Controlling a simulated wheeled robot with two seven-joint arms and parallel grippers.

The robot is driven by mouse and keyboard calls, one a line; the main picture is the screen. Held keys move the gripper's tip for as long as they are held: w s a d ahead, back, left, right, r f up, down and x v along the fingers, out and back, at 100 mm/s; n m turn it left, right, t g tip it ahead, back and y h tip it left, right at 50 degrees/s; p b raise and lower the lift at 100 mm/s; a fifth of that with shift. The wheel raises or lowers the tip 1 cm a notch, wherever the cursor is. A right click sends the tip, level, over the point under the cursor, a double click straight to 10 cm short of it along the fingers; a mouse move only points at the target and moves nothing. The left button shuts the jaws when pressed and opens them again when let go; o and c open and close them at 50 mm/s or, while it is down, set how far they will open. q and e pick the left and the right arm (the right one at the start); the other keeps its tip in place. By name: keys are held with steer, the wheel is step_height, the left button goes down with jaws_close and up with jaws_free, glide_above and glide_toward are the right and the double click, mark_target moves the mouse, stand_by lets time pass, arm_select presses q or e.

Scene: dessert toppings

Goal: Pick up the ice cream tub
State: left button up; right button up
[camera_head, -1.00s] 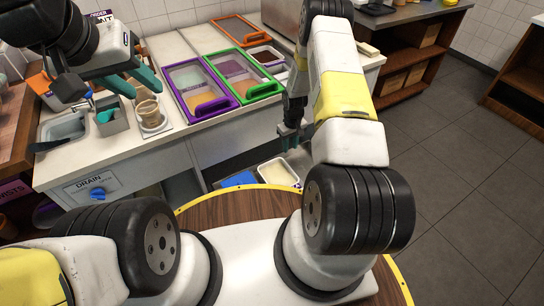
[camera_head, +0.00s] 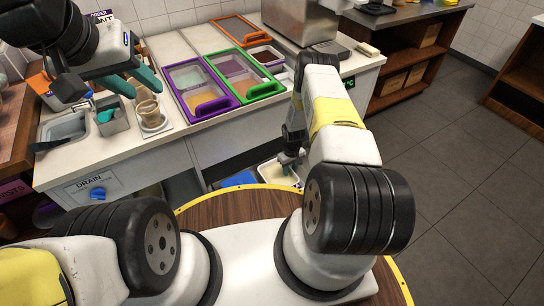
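A white tub with pale yellow ice cream (camera_head: 272,174) sits low, below the counter front, just beyond my round wooden base top. My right gripper (camera_head: 289,164) points down at the tub's right part, with its tips over or in the tub. The tips are small and partly hidden by my arm, so I cannot tell whether they touch it or how far apart they are. My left gripper (camera_head: 133,83), with teal fingers spread apart, is open and empty above the counter's left side.
A blue item (camera_head: 239,180) lies left of the tub. On the counter (camera_head: 110,160) are purple-framed (camera_head: 197,88) and green-framed (camera_head: 245,76) topping bins, a stack of cups (camera_head: 149,112), a metal container (camera_head: 112,118) and a sink (camera_head: 62,130). Open floor (camera_head: 470,190) lies to the right.

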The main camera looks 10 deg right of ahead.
jaws_close()
stand_by(1.4)
